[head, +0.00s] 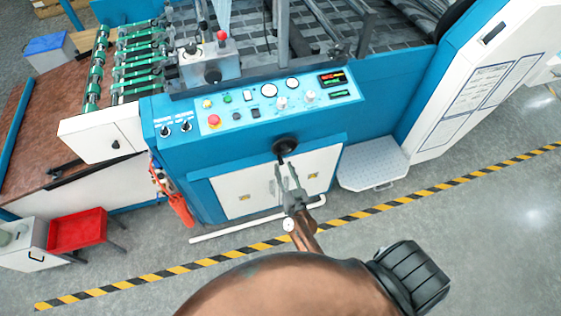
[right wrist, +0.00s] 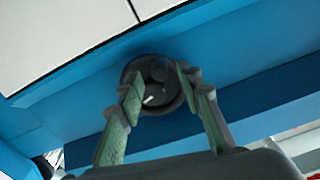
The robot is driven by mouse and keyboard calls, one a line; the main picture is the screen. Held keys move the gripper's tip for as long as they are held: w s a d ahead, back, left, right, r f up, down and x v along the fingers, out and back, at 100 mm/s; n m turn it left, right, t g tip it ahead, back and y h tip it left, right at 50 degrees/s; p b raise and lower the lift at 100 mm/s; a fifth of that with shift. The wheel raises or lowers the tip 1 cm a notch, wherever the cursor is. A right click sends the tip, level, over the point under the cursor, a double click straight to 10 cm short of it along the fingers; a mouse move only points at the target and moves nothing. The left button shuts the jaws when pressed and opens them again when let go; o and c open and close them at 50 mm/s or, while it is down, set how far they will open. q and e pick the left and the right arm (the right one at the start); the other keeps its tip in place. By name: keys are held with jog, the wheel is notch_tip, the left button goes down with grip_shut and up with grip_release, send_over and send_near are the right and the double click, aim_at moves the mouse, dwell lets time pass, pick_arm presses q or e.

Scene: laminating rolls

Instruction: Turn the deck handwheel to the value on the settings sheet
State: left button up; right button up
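The black handwheel (head: 285,146) sits on the blue front of the machine, below the control deck. In the right wrist view the handwheel (right wrist: 158,74) is a round dark disc with a small white mark on its face. My right gripper (head: 286,168) is open in front of the handwheel. In the right wrist view its fingers (right wrist: 160,82) are spread, with the tips overlapping the wheel's left and right edges; I cannot tell whether they touch it. Printed sheets (head: 478,98) are on the white panel at right, unreadable; I cannot tell which is the settings sheet. My left gripper is out of view.
The control deck (head: 255,112) carries gauges, knobs, a red button and a small lit display (head: 332,79). White cabinet doors (head: 244,195) lie below. A grey step (head: 372,164) stands right of the handwheel. A red stool (head: 77,229) stands at left. The striped floor line has free floor beyond.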

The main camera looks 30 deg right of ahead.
aim_at(281, 161)
jog(key=shift+x, duration=2.4)
jog(key=shift+s, duration=0.1)
grip_shut()
jog(key=shift+a+f, duration=0.1)
